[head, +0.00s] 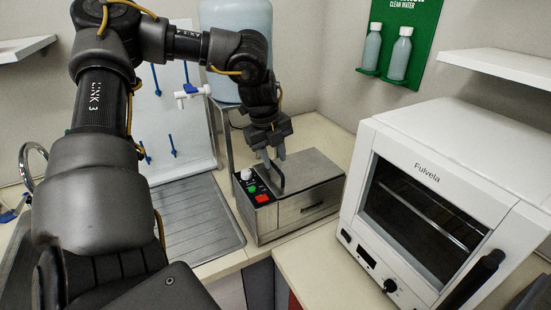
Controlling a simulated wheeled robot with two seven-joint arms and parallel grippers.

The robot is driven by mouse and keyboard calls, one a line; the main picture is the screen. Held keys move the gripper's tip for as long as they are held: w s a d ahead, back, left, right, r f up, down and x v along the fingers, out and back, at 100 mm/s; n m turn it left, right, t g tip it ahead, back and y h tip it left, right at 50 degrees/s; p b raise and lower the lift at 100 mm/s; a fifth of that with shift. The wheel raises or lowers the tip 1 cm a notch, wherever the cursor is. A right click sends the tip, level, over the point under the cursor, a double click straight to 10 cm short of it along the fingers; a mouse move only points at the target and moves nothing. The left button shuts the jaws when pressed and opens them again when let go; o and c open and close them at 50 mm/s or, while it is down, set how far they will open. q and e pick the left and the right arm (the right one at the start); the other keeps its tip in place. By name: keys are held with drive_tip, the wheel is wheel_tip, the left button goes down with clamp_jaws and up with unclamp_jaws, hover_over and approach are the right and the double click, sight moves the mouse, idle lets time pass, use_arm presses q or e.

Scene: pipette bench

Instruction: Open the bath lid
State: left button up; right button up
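The bath (300,213) is a metal box on the bench at the centre, with a green and a red button and a white knob on its left side. Its lid (312,172) looks shut and lies flat on top. A dark arched handle (279,186) stands on the lid. My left gripper (274,159) points down over the lid at the handle's far end. Its two fingers show apart, with the handle's top close to or between them. I cannot tell whether they touch it. My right gripper is not in view.
A white oven (440,190) stands close on the right. A ribbed metal drainboard (198,222) lies to the left. A large blue water bottle (240,35) stands behind on a stand. Two small bottles (398,57) hang on a green wall panel (412,25).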

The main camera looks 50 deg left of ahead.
use_arm(q)
drive_tip(key=shift+w+d+f, duration=0.15)
drive_tip(key=shift+w+f, duration=0.05)
drive_tip(key=shift+f, duration=0.85)
clamp_jaws()
